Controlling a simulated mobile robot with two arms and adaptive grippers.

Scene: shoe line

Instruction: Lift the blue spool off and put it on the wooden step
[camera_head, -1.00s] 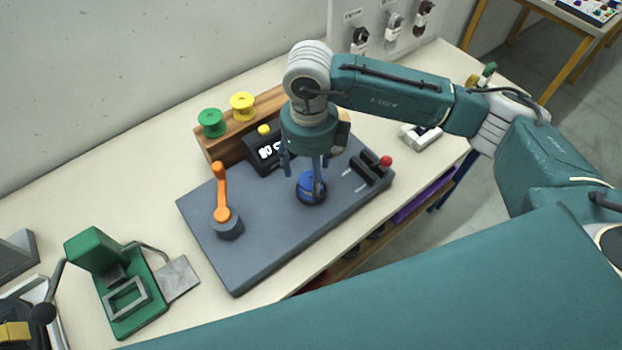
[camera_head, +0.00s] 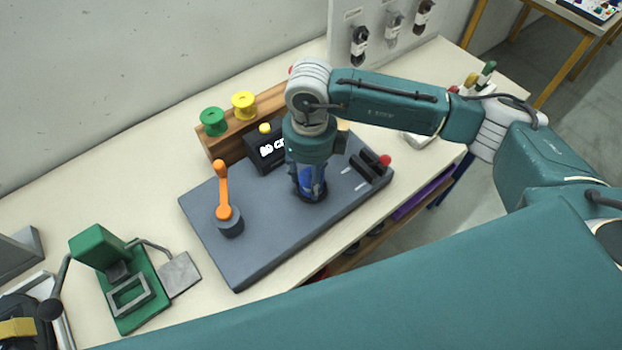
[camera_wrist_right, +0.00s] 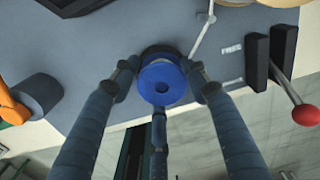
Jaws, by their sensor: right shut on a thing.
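The blue spool (camera_head: 309,179) is between the fingers of my right gripper (camera_head: 308,187), over a dark round seat on the grey board (camera_head: 265,245). In the right wrist view the blue spool (camera_wrist_right: 163,83) shows its round top and centre hole, with the fingers shut around it and the dark round seat behind it. Whether it is clear of the seat I cannot tell. The wooden step (camera_head: 243,128) stands behind the board, with a green spool (camera_head: 213,121) and a yellow spool (camera_head: 243,105) on it. My arm hides the step's right end. My left gripper is out of view.
An orange lever (camera_head: 222,190) stands up on the board's left part. A red-knobbed lever (camera_head: 385,160) is close to the right of the spool. A green press (camera_head: 135,285) stands at the lower left.

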